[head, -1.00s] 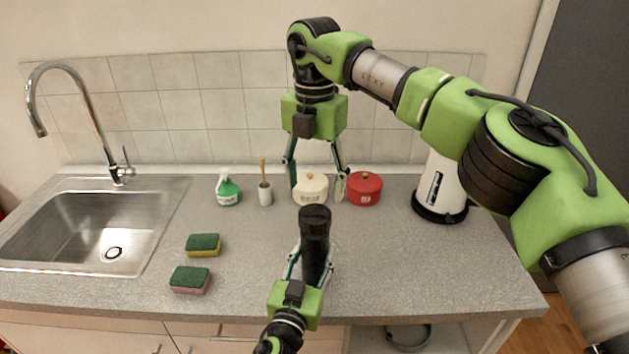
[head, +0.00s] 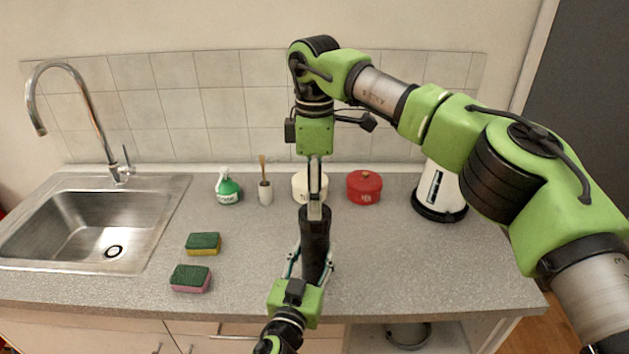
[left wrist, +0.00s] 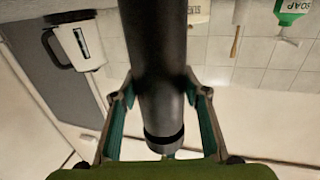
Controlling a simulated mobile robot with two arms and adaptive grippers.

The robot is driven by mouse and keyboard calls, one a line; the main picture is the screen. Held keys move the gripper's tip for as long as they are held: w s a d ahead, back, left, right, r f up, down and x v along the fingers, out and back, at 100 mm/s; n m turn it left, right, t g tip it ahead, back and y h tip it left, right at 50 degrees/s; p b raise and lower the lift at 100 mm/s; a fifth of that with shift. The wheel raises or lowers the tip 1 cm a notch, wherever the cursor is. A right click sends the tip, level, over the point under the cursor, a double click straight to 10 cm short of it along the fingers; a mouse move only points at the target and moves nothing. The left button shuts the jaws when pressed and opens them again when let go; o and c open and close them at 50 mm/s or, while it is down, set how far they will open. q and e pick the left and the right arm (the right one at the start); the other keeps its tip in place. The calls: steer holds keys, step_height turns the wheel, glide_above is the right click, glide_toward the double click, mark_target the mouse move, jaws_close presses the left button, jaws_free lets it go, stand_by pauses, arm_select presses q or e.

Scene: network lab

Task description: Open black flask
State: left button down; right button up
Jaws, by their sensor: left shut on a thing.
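The black flask (head: 315,238) stands upright near the front of the counter, with its dark top facing up. It also runs through the middle of the left wrist view (left wrist: 158,75). My left gripper (head: 312,267) comes in from the front and is shut around the flask's lower body, a finger on each side. My right gripper (head: 315,212) points down at the flask's top from above.
Behind are a cream pot (head: 298,187), partly hidden, a red pot (head: 364,187), a brush holder (head: 265,192) and a green soap bottle (head: 228,188). A white kettle (head: 437,190) stands right. Two sponges (head: 203,243) (head: 190,278) and a sink (head: 90,225) are left.

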mark_target(311, 227)
steer(key=shift+f, duration=2.6)
